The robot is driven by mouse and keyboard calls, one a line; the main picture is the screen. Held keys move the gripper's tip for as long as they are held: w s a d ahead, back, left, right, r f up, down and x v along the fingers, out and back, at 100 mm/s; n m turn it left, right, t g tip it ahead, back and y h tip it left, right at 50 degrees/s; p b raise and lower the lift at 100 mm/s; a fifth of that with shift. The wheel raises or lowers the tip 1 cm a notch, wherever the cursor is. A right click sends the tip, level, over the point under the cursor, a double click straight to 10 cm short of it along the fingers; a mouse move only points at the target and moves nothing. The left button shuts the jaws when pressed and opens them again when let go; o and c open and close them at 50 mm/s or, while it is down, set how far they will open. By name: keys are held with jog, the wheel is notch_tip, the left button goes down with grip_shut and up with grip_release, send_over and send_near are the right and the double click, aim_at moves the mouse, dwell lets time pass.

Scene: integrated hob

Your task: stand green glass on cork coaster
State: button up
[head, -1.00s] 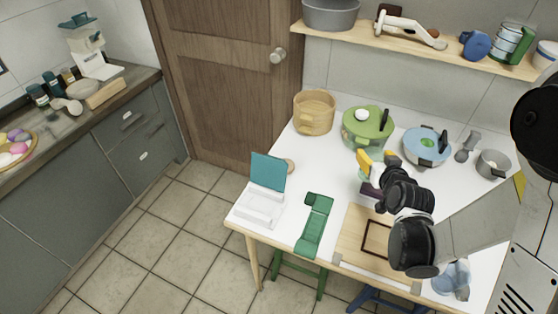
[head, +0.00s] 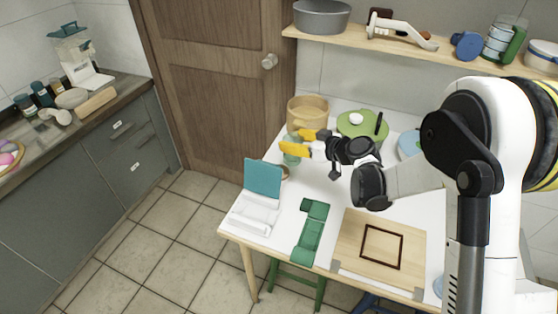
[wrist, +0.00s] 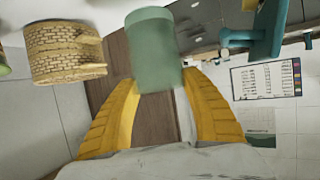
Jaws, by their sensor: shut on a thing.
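The green glass (wrist: 153,48) is held between the yellow fingers of my gripper (wrist: 160,88). In the head view the glass (head: 291,160) shows partly, below and behind the yellow fingers of my gripper (head: 294,143). My gripper is above the back left of the white table. The cork coaster (head: 285,173) is a small brown disc, mostly hidden, just below the glass and behind the teal-lidded box. I cannot tell whether the glass touches it.
A woven basket (head: 307,112) stands close behind my gripper. A green pot (head: 362,124) is to its right. The open teal-lidded white box (head: 260,190) is in front. A green folding stand (head: 311,233) and a wooden board (head: 350,240) lie nearer the table's front edge.

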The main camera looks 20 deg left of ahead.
jog(key=a+f+b, duration=0.1)
jog(key=f, duration=0.1)
jog(key=a+f+b, duration=0.1)
jog(key=a+f, duration=0.1)
jog(key=a+f+b, duration=0.1)
jog(key=f+b, duration=0.1)
jog(key=f, duration=0.1)
jog(key=shift+w+a, duration=0.1)
jog(key=shift+a, duration=0.2)
jog(key=shift+r, duration=0.1)
jog(key=o, duration=1.1)
jog(key=shift+d+r+p, duration=0.1)
jog(key=shift+p, duration=0.25)
jog(key=s+d+p, duration=0.4)
jog(key=s+d, duration=0.2)
jog(key=d, duration=0.5)
jog(key=shift+s+d+r, duration=0.15)
jog(key=shift+s, duration=0.05)
